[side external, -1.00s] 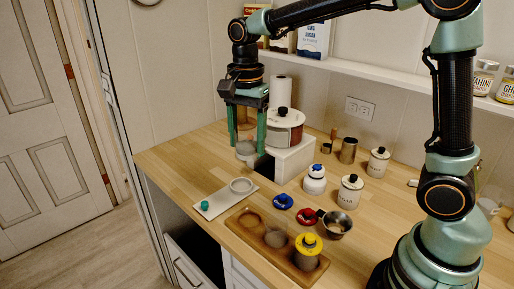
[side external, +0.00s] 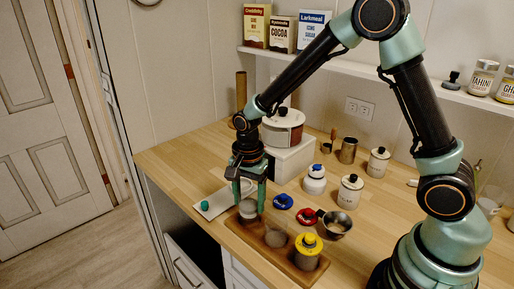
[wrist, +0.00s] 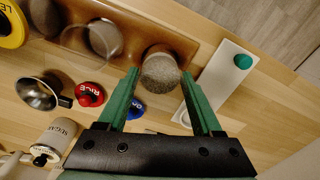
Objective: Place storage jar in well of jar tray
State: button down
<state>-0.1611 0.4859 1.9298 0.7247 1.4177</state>
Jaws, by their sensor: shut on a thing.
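My gripper (side external: 248,203) is shut on the storage jar (side external: 248,211), a small clear jar with grey contents and no lid on it. It is upright over the left end well of the wooden jar tray (side external: 261,234). The wrist view shows the jar (wrist: 160,72) between my green fingertips (wrist: 160,78), within the outline of the tray (wrist: 135,32). Its base is hidden, so I cannot tell whether it touches the well floor. The middle well holds another clear open jar (wrist: 103,39). The far well holds a jar with a yellow lid (side external: 308,248).
A white board (side external: 213,206) with a teal knob lies beside the tray's left end. A white canister with a blue lid (side external: 314,180) and a sugar canister (side external: 350,191) stand behind.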

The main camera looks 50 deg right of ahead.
aim_at(249, 208)
jog(key=shift+f, duration=1.5)
jog(key=shift+f, duration=0.1)
jog(key=shift+c, duration=0.2)
grip_release()
notch_tip(249, 208, up, 12)
jog(key=s+d+r+n+t, duration=0.5)
jog(key=s+r+n, duration=0.5)
jog(key=n, duration=0.4)
jog(key=shift+s+d+r+t, duration=0.3)
jog(key=shift+s+d, duration=0.2)
jog(key=shift+d, duration=0.2)
